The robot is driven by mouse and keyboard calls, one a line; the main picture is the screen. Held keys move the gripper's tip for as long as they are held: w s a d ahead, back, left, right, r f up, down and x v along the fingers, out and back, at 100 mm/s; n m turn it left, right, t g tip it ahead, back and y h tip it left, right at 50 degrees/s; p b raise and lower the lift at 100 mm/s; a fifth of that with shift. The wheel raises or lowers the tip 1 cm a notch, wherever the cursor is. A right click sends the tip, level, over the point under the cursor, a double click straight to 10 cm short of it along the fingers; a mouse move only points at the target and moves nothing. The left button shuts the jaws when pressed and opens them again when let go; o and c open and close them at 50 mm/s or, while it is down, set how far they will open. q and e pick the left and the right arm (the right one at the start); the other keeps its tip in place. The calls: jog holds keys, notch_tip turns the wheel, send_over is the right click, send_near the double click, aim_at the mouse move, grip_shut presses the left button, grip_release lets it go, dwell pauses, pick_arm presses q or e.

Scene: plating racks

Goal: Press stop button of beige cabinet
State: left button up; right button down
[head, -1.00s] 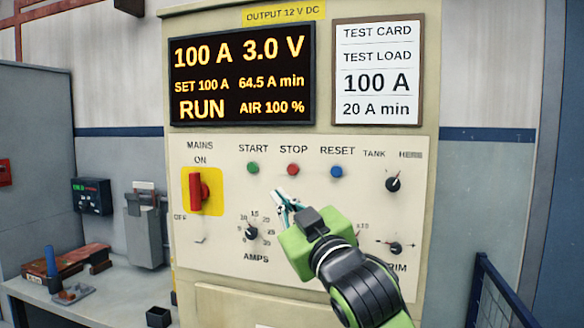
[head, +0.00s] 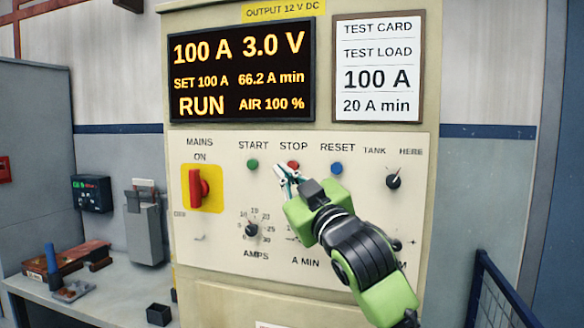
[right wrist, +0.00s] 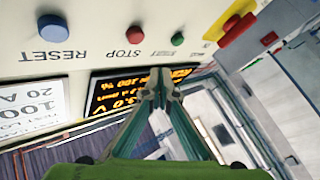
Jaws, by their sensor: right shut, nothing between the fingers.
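The beige cabinet (head: 215,255) stands in front of me. Its red stop button (head: 293,165) sits under the STOP label, between the green start button (head: 252,164) and the blue reset button (head: 336,168). My right gripper (head: 283,171) is shut and empty, its tips just below and left of the stop button in the head view, partly covering it. In the right wrist view the panel appears upside down, with the stop button (right wrist: 134,34) above the closed fingertips (right wrist: 160,88); a gap shows between them. My left gripper is not in view.
The display (head: 242,70) reads 100 A, 3.0 V, RUN, 66.2 A min. A test card (head: 377,68) shows 100 A and 20 A min. The red mains switch (head: 198,188) is at left. A blue railing (head: 500,290) stands at lower right.

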aim_at(293, 166)
jog(key=shift+w+d+p, duration=0.2)
jog(key=shift+w+p, duration=0.05)
jog(key=shift+w, duration=0.4)
jog(key=shift+w+d+p, duration=0.2)
jog(key=shift+w, duration=0.5)
jog(key=shift+w+d+p, duration=0.2)
jog(key=shift+w+p, duration=0.05)
jog(key=shift+w, duration=0.4)
jog(key=shift+w, duration=0.1)
jog(key=shift+w+d+p, duration=0.1)
jog(key=shift+w+p, duration=0.2)
jog(key=shift+p, duration=0.1)
jog(key=shift+w+d+p, duration=0.2)
jog(key=shift+w+p, duration=0.15)
jog(key=shift+w, duration=0.15)
dwell(0.5)
jog(key=shift+s, duration=0.1)
jog(key=shift+s+a, duration=0.25)
jog(key=shift+s, duration=0.5)
